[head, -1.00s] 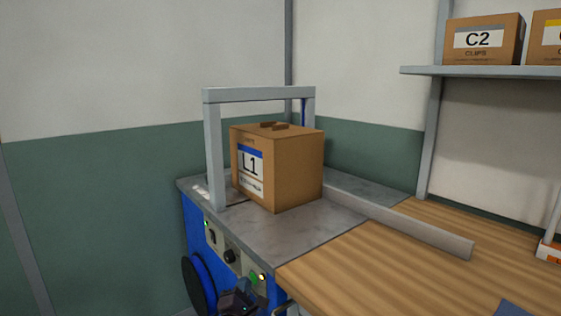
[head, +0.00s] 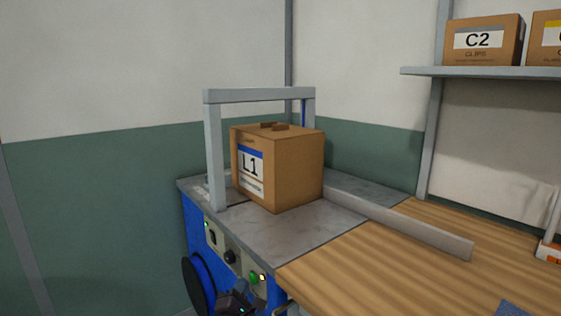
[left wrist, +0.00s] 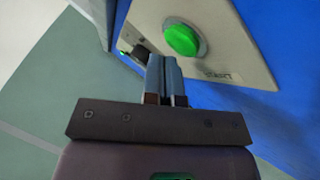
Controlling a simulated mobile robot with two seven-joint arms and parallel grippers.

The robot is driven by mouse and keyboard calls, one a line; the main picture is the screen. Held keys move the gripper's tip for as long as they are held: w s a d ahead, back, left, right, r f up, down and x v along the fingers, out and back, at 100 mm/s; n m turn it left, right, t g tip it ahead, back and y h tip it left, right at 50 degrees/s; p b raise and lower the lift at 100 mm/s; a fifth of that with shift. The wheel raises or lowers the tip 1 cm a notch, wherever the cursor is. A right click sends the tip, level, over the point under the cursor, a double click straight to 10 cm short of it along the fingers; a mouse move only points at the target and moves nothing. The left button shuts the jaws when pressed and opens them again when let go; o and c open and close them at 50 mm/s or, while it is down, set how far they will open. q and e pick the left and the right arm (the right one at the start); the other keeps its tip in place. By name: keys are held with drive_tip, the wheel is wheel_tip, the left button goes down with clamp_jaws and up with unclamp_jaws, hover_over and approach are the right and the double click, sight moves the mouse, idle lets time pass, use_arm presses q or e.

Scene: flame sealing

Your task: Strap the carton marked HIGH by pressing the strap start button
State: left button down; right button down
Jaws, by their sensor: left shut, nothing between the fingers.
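A brown carton marked L1 (head: 290,165) stands on the grey top of the strapping machine (head: 265,235), at the arch (head: 258,95). No HIGH marking is readable on its visible faces, and I see no strap across them. The green start button (head: 254,279) is on the machine's front panel and shows large in the left wrist view (left wrist: 181,40), beside a START label. My left gripper (head: 238,302) is just below the panel in the head view. In the left wrist view its closed, empty fingers (left wrist: 164,65) point towards the panel close to the button; contact cannot be told.
A shelf (head: 490,72) at the upper right holds a C2 box (head: 483,40) and another box. A black wheel (head: 197,287) is on the machine's front.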

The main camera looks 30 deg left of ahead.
use_arm(q)
drive_tip(key=shift+s+a+p, duration=0.1)
drive_tip(key=shift+s+a, duration=0.3)
drive_tip(key=shift+s, duration=0.5)
drive_tip(key=shift+s+a+p, duration=0.15)
drive_tip(key=shift+s+a, duration=0.2)
drive_tip(key=shift+s, duration=0.6)
drive_tip(key=shift+s+a+p, duration=0.1)
drive_tip(key=shift+s+a, duration=0.3)
drive_tip(key=shift+s, duration=0.5)
use_arm(e)
drive_tip(key=shift+w+r, duration=0.3)
drive_tip(key=shift+r, duration=0.3)
